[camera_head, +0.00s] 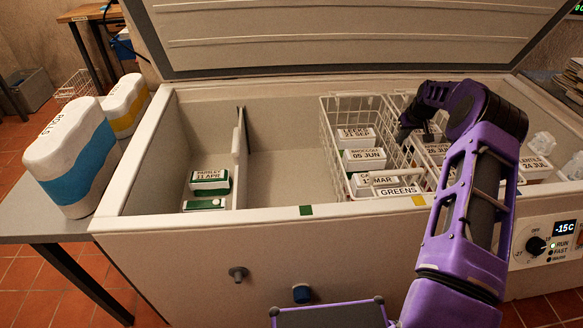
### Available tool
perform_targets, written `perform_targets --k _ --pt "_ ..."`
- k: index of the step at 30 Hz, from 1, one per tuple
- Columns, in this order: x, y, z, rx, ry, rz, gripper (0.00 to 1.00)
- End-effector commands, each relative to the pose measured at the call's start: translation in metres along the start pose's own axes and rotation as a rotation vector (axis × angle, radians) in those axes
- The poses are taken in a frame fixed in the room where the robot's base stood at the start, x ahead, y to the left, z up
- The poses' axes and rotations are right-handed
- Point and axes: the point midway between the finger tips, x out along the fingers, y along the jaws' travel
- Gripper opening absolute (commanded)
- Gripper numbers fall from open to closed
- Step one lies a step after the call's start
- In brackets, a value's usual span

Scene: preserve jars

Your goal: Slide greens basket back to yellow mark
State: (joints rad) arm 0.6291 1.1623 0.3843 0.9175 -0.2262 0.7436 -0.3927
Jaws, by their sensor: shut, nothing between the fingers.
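The greens basket (326,128) is a white wire basket with a "GREENS" label on its front. It hangs in the open chest freezer, right of centre, and holds several labelled boxes. The yellow mark (418,200) is on the freezer's front rim, near the basket's front right corner. My gripper (402,135) is shut and empty, pointing down at the right part of the greens basket. I cannot tell whether it touches the wires. My purple arm crosses the freezer's right side and hides part of what lies behind it.
A green mark (306,210) is on the front rim, left of the basket. The freezer floor (275,165) is clear between basket and divider (240,145). Boxes, including a parsley box (209,181), lie left of the divider. The lid (340,35) is open.

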Motion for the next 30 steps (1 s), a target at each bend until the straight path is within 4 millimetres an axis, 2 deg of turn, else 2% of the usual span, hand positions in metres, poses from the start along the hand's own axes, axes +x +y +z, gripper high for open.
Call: perform_targets --k 16,30 --pt "0.000 0.005 0.001 0.001 0.000 0.004 0.00" --pt "0.000 -0.025 0.000 -0.001 -0.001 0.000 0.00"
